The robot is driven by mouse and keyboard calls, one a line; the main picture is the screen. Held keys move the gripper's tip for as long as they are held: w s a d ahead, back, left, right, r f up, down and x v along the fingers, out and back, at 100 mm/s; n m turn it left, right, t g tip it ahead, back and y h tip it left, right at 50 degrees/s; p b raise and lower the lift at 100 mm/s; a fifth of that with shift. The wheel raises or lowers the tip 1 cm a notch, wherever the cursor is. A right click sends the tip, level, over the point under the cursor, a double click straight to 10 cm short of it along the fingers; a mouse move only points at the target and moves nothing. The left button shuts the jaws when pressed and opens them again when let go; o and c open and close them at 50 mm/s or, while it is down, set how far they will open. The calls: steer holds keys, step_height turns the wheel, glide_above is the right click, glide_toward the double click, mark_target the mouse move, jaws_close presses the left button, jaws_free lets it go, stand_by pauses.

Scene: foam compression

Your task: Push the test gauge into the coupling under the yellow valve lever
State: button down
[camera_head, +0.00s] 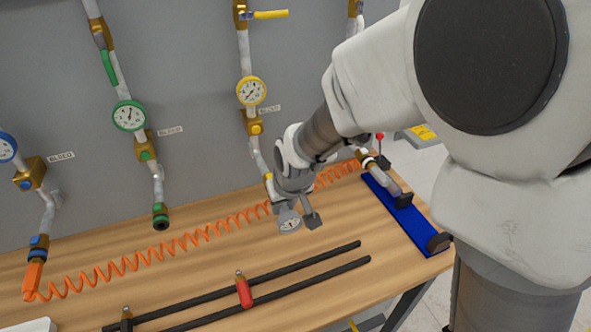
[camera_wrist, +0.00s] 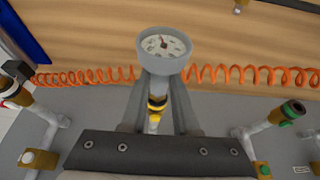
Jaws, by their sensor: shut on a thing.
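The test gauge (camera_wrist: 163,44) has a white dial in a grey round case. My gripper (camera_wrist: 159,82) is shut on it, with one finger on each side of its stem in the wrist view. In the head view the gauge (camera_head: 289,224) hangs at my gripper (camera_head: 300,207), above the bench. The yellow valve lever (camera_head: 270,14) is at the top of the wall. Its pipe runs down past a yellow-rimmed gauge (camera_head: 250,91) to behind my gripper. A yellow-ringed coupling (camera_wrist: 155,103) shows between the fingers, in line with the stem. I cannot tell whether the stem is inside it.
An orange coiled hose (camera_head: 150,255) runs across the wooden bench (camera_head: 215,270) behind the gauge. Green (camera_head: 160,216) and blue (camera_head: 39,243) couplings hang to the left. Black rails (camera_head: 270,285) with a red clamp (camera_head: 244,292) lie in front. A blue fixture (camera_head: 400,222) stands at right.

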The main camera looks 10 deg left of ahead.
steer(key=shift+w+a+r, duration=0.1)
steer(key=shift+w, duration=0.15)
steer(key=c, duration=0.7)
jaws_free()
steer(key=shift+o, duration=0.5)
steer(key=shift+s, duration=0.1)
steer(key=v, duration=1.6)
steer(key=s+d+r+m+t+h, duration=0.1)
steer(key=s+d+m, duration=0.2)
steer(key=d, duration=0.7)
steer(key=s+d+r+m+h, duration=0.1)
steer(key=s+d+m, duration=0.2)
steer(key=s+d, duration=0.4)
steer(key=d, duration=0.4)
steer(key=shift+s+d+r+t, duration=0.15)
steer(key=shift+s+d+t, duration=0.15)
steer(key=shift+s+t, duration=0.1)
